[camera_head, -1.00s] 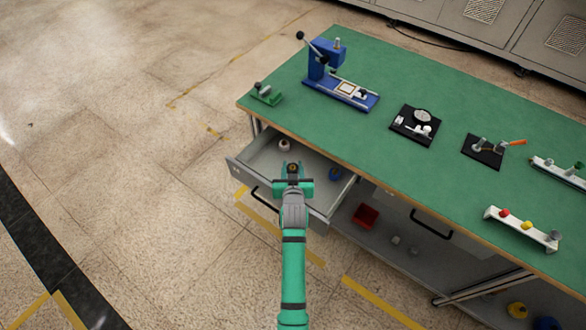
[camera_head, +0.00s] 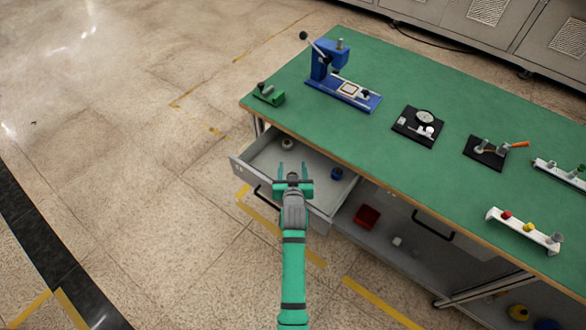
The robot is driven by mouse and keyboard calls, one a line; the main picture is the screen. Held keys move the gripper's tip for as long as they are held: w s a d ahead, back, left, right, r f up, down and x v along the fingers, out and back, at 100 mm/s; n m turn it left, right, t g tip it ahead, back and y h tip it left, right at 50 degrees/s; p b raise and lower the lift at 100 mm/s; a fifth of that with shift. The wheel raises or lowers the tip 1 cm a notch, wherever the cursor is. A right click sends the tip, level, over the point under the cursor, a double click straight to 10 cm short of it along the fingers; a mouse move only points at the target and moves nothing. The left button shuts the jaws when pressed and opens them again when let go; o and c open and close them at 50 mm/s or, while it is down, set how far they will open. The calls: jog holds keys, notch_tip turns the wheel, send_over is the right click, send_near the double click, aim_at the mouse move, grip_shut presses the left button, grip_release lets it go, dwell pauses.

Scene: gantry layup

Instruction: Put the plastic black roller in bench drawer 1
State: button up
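The open bench drawer (camera_head: 266,158) juts out from under the left end of the green-topped bench. My gripper (camera_head: 292,167) is over the drawer with its two green fingers spread apart. I see no object held between the fingertips. I cannot read a number on the drawer.
The bench (camera_head: 390,85) carries a blue press (camera_head: 340,78) and several fixtures. A red bin (camera_head: 367,216) sits on the lower shelf.

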jog(key=shift+s+d+f, duration=0.1)
jog(key=shift+s+f, duration=0.1)
jog(key=shift+f, duration=0.3)
jog(key=shift+s+d+f, duration=0.1)
jog(key=shift+s+f, duration=0.1)
jog(key=shift+f, duration=0.25)
jog(key=shift+r, duration=0.45)
jog(key=v, duration=0.4)
jog(key=r+v, duration=0.1)
jog(key=v, duration=0.7)
jog(key=shift+w+a+r, duration=0.15)
jog(key=shift+w, duration=0.15)
jog(key=shift+w, duration=0.1)
